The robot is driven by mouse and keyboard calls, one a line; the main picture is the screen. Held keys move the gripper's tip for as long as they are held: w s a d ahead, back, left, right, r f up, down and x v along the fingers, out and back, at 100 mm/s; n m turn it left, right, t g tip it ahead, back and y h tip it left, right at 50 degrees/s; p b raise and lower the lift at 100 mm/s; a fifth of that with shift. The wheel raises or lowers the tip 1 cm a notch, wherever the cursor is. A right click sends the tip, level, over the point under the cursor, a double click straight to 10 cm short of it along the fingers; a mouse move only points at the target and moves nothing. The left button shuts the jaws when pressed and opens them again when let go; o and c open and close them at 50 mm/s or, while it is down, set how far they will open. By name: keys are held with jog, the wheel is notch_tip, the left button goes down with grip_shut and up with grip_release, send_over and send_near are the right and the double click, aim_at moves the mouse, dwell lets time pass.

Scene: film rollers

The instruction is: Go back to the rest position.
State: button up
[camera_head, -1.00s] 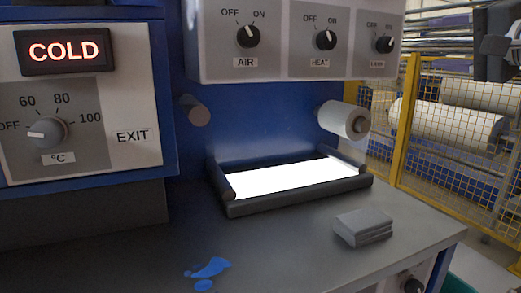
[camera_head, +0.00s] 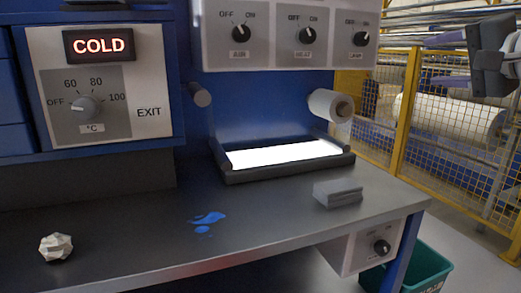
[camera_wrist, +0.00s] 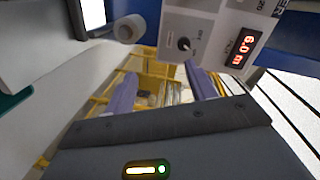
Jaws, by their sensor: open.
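My gripper (camera_head: 478,60) is at the upper right of the head view, raised in the air to the right of the workbench (camera_head: 130,215). In the wrist view my gripper (camera_wrist: 160,82) has its two purple fingers spread apart with nothing between them. It is apart from the bench and the yellow fence (camera_head: 405,110) seen behind it.
A crumpled white ball (camera_head: 56,247), a blue spill (camera_head: 208,219) and a grey block (camera_head: 338,192) lie on the bench. A lit tray (camera_head: 290,171) sits below a white roller (camera_head: 330,105). A teal bin (camera_head: 432,268) stands on the floor. A control panel shows COLD (camera_head: 98,46).

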jog(key=s+a+f+n+g+h, duration=0.15)
jog(key=a+f, duration=0.25)
jog(key=f, duration=0.4)
jog(key=s+a+f+n+g, duration=0.1)
jog(key=s+a+f+g, duration=0.2)
jog(key=a+f, duration=0.3)
jog(key=s+a+f+n+g, duration=0.1)
jog(key=s+a+f+g, duration=0.15)
jog(key=f, duration=0.65)
jog(key=s+a+f+n+g+h, duration=0.1)
jog(key=s+a+f+n+h, duration=0.1)
jog(key=s+f, duration=0.4)
jog(key=s+a+f+n+g+h, duration=0.1)
jog(key=s+f+n, duration=0.3)
jog(key=f, duration=0.9)
jog(key=shift+s+a+g+h, duration=0.35)
jog(key=shift+s+g+h, duration=0.2)
jog(key=shift+s, duration=0.45)
